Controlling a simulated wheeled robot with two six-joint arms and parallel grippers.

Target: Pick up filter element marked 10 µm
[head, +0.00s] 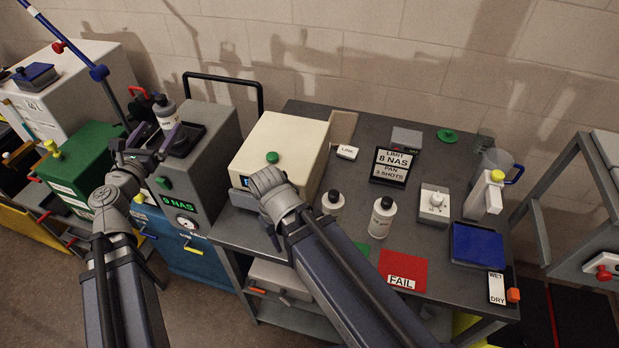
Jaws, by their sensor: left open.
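I cannot make out a filter element marked 10 µm; no such marking is legible. My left gripper (160,143) is open in front of the grey machine at the left. A grey bottle with a dark cap (166,113) stands on that machine's dark top tray, just beyond the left gripper. Its label is too small to read, and I see no clear grip on it. My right gripper (268,222) is in front of the cream box, and its fingers are partly hidden by its own wrist.
The grey machine (207,135) shows "9 NAS". The cream box (285,142) stands beside it. The grey bench (330,265) holds white bottles (382,217), a "LIMIT 8 NAS" sign (393,166), a red FAIL mat (403,268) and a blue tray (477,245). A green box (85,165) is at left.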

